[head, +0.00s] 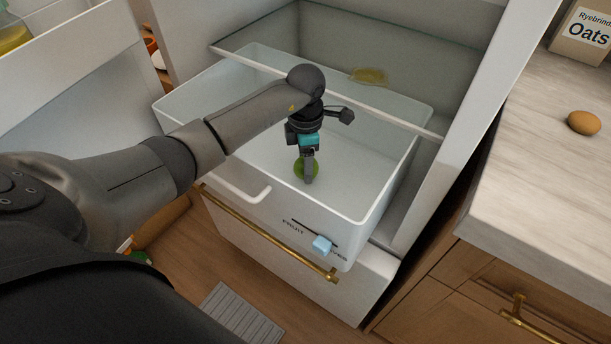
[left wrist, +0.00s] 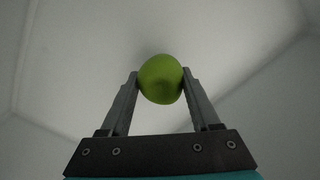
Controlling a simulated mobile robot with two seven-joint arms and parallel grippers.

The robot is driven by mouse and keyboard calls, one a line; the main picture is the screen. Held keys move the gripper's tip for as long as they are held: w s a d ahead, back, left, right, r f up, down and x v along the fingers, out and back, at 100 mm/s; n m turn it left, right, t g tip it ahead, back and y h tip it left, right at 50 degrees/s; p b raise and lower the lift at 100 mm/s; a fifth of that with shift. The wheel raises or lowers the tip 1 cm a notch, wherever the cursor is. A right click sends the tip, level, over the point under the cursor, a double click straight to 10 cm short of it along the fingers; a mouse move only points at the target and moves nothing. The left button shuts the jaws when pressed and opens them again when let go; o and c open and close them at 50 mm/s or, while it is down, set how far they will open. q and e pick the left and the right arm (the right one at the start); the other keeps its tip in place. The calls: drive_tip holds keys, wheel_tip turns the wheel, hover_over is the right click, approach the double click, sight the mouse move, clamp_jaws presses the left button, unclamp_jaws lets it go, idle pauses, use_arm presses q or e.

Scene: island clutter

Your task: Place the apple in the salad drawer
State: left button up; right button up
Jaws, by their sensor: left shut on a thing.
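The green apple (head: 299,169) is between the fingertips of my left gripper (head: 308,172), partly hidden behind a finger in the head view. In the left wrist view the apple (left wrist: 161,79) sits between both fingers of the left gripper (left wrist: 161,88), which is shut on it. The salad drawer (head: 222,132) is a white bin, pulled out of the fridge. My left gripper points down inside its opening, with the apple within its walls. I cannot tell whether the apple touches the drawer floor. My right gripper is not in view.
A glass shelf with a pale front edge (head: 395,127) lies over the back of the drawer. A lower drawer front with a brass handle (head: 270,238) is below. The open fridge door (head: 80,75) is at left. A countertop (head: 560,170) at right holds an oats box (head: 584,38) and an egg-like brown item (head: 584,123).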

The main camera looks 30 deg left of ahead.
use_arm(q)
drive_tip(key=shift+f+b, duration=0.5)
drive_tip(key=shift+f, duration=1.35)
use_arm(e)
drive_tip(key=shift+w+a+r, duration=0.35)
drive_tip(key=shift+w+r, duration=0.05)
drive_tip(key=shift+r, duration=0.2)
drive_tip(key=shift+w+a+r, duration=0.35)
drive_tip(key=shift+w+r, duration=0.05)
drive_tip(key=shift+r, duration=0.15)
use_arm(q)
drive_tip(key=shift+f, duration=0.15)
drive_tip(key=o, duration=1.4)
drive_tip(key=shift+o, duration=0.2)
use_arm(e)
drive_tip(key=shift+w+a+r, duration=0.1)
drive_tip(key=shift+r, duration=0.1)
use_arm(q)
wheel_tip(320, 180, up, 12)
drive_tip(key=p, duration=0.3)
drive_tip(key=shift+p, duration=0.35)
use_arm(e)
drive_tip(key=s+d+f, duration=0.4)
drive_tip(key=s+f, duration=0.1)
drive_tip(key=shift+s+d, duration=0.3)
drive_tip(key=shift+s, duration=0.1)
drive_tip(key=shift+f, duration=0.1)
